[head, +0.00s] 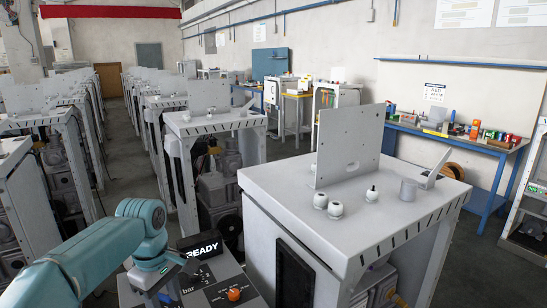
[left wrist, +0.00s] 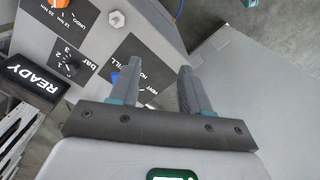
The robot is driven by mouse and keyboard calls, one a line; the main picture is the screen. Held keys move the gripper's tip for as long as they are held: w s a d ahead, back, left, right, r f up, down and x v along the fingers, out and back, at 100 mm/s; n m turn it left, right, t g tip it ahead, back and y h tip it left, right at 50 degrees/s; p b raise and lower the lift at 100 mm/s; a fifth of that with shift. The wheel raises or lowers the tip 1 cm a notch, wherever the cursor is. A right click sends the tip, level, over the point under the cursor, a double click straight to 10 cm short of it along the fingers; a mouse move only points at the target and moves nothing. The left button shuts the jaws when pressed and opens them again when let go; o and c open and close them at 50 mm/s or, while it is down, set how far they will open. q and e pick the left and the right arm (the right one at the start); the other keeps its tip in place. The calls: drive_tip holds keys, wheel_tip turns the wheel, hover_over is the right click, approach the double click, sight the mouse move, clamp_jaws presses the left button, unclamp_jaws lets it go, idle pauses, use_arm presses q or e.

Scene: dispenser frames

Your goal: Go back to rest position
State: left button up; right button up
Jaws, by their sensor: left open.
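My left arm comes in from the lower left in the head view. Its gripper (head: 172,278) is above a sloped grey control panel (head: 207,289). The panel carries a black READY display (head: 202,248), which also shows in the left wrist view (left wrist: 34,82), and an orange knob (head: 234,294). I cannot tell whether the gripper touches the panel. My right gripper is not in view.
More frames stand in rows behind. A blue bench (head: 490,199) is along the right wall.

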use_arm(q)
drive_tip(key=s+d+f+m+h, duration=0.1)
drive_tip(key=s+d+f+m, duration=0.15)
drive_tip(key=f, duration=0.85)
drive_tip(key=s+d+f+m+h, duration=0.15)
drive_tip(key=d+f+m, duration=0.25)
drive_tip(key=f, duration=0.7)
drive_tip(key=s+d+f+m, duration=0.1)
drive_tip(key=s+f, duration=0.3)
drive_tip(key=s, duration=0.3)
drive_tip(key=s+d+f+m, duration=0.2)
drive_tip(key=s+f, duration=0.2)
drive_tip(key=s, duration=0.3)
drive_tip(key=s+d+f+m+h, duration=0.1)
drive_tip(key=s+f, duration=0.3)
drive_tip(key=s, duration=0.4)
drive_tip(key=shift+d+f+m, duration=0.2)
drive_tip(key=shift+f+m, duration=0.15)
drive_tip(key=shift+f, duration=0.05)
drive_tip(key=shift+d, duration=0.15)
